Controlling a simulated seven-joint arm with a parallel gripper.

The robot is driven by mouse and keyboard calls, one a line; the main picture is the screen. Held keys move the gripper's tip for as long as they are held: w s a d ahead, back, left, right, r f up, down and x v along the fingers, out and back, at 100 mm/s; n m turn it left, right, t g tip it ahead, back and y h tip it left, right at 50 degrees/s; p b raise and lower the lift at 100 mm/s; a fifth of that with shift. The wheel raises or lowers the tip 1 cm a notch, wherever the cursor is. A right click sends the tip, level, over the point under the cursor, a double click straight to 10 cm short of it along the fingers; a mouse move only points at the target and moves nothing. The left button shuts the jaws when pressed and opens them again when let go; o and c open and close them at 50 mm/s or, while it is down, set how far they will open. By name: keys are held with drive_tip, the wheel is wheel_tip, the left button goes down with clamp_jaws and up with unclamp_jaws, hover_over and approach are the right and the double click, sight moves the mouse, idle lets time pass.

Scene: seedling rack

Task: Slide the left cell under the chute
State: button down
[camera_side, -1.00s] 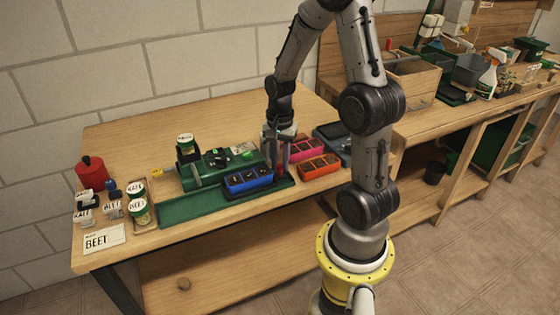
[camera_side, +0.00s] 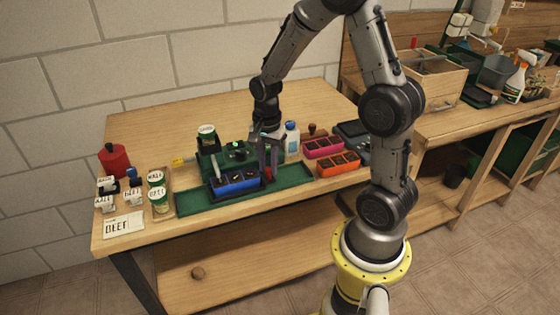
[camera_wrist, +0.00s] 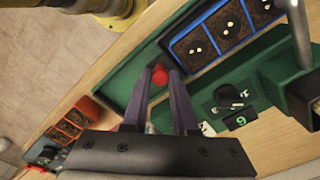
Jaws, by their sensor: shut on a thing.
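A blue tray (camera_side: 235,184) with three soil-filled cells sits on the long green base (camera_side: 195,201). Its left cell (camera_side: 220,190) is at the end away from my gripper (camera_side: 268,173). My gripper is shut on a red knob (camera_wrist: 160,76) at the tray's right end. The blue tray also shows in the wrist view (camera_wrist: 177,52), with pale seeds in its soil. A slanted pale chute (camera_side: 215,165) comes down from the green machine (camera_side: 208,155) behind the tray's left end. I cannot tell exactly how it lines up with the left cell.
A pink tray (camera_side: 323,148) and an orange tray (camera_side: 338,164) stand to the right. A white bottle (camera_side: 291,138) is behind my gripper. Seed tins (camera_side: 157,196), a red can (camera_side: 115,161) and a BEET card (camera_side: 123,226) stand left. The green base is bare left of the tray.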

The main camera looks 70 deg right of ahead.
drive_tip(key=shift+w+r, duration=0.1)
drive_tip(key=c, duration=1)
unclamp_jaws()
drive_tip(key=shift+o, duration=0.2)
wheel_tip(320, 180, up, 14)
